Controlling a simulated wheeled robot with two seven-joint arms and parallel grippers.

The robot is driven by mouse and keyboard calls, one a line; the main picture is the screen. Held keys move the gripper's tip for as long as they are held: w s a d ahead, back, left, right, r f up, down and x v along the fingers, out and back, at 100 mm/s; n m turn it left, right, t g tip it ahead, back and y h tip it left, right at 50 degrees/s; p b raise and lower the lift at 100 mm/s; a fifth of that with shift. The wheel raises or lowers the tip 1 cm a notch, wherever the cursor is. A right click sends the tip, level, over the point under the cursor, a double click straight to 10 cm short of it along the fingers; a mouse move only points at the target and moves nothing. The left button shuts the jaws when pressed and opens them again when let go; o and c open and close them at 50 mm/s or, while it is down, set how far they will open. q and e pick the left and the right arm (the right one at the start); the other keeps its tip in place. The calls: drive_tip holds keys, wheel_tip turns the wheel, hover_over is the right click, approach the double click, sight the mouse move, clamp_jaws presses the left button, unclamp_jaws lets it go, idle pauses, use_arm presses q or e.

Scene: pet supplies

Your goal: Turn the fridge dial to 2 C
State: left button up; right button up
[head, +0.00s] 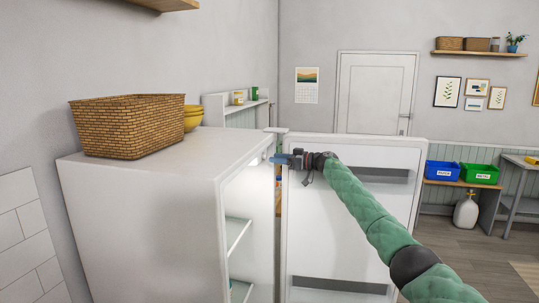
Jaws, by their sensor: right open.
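The white fridge (143,215) stands at the left with its door (325,240) swung open to the right. The lit interior and its shelf edges show only as a narrow strip. I cannot make out the dial; the inside is mostly hidden by the fridge's side wall. My right gripper (277,158) is open at the upper part of the fridge opening, between the fridge body and the open door. Its fingertips point left toward the interior. I cannot tell whether they touch anything. My left gripper is not in view.
A wicker basket (130,126) and a yellow bowl (193,118) sit on top of the fridge. The open door stands close behind my right arm. A blue bin (442,171) and a green bin (479,174) stand at the far right. Open floor lies at the right.

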sight(266, 157)
drive_tip(key=shift+p+x, duration=0.7)
drive_tip(key=shift+x, duration=0.95)
drive_tip(key=shift+s+d+r, duration=0.1)
drive_tip(key=c, duration=1)
